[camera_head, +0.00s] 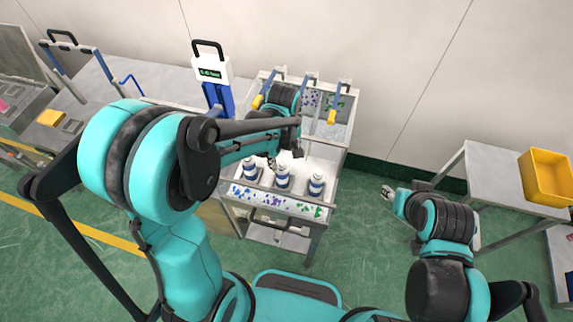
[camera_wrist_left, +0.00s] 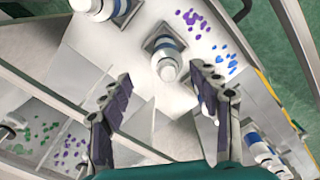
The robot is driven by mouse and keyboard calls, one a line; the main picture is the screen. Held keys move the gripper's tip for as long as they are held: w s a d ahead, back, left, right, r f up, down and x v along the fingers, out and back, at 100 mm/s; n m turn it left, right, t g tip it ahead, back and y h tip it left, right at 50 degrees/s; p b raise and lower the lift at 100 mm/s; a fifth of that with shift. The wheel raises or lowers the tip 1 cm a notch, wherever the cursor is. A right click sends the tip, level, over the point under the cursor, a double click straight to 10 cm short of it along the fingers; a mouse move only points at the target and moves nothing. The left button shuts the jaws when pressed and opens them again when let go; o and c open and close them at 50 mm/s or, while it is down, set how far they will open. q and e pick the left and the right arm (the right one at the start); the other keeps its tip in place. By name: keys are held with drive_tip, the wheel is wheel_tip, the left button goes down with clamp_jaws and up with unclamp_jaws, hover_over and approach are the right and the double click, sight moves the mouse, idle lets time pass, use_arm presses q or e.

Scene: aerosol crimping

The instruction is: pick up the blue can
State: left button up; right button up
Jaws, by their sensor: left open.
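Three white cans with blue bands stand in a row on the cart: a left can (camera_head: 250,169), a middle can (camera_head: 282,179) and a right can (camera_head: 316,186). I cannot tell which one is meant by the blue can. My left gripper (camera_head: 284,154) is above the cart, just behind the row, partly hidden by its arm. In the left wrist view its fingers (camera_wrist_left: 163,100) are spread with nothing between the tips. A can (camera_wrist_left: 167,62) stands beyond them, and another can (camera_wrist_left: 97,8) is at the top edge. My right gripper (camera_head: 388,193) is away from the cart; its jaws are too small to read.
The cart (camera_head: 270,208) has a raised rim, colored spots and a rear section with blue-handled, yellow-tipped parts (camera_head: 336,105). A yellow bin (camera_head: 547,177) sits on the right table (camera_head: 490,165). A blue-and-white stand (camera_head: 211,72) is left of the cart.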

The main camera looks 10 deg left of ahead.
sight(283, 173)
use_arm(q)
drive_tip(key=f, duration=0.2)
drive_tip(key=f+b, duration=0.1)
drive_tip(key=f, duration=0.2)
drive_tip(key=f+b, duration=0.1)
drive_tip(key=f, duration=0.2)
drive_tip(key=shift+s+a+f, duration=0.1)
drive_tip(key=shift+s+a, duration=0.15)
drive_tip(key=shift+s, duration=0.15)
drive_tip(key=c, duration=1.3)
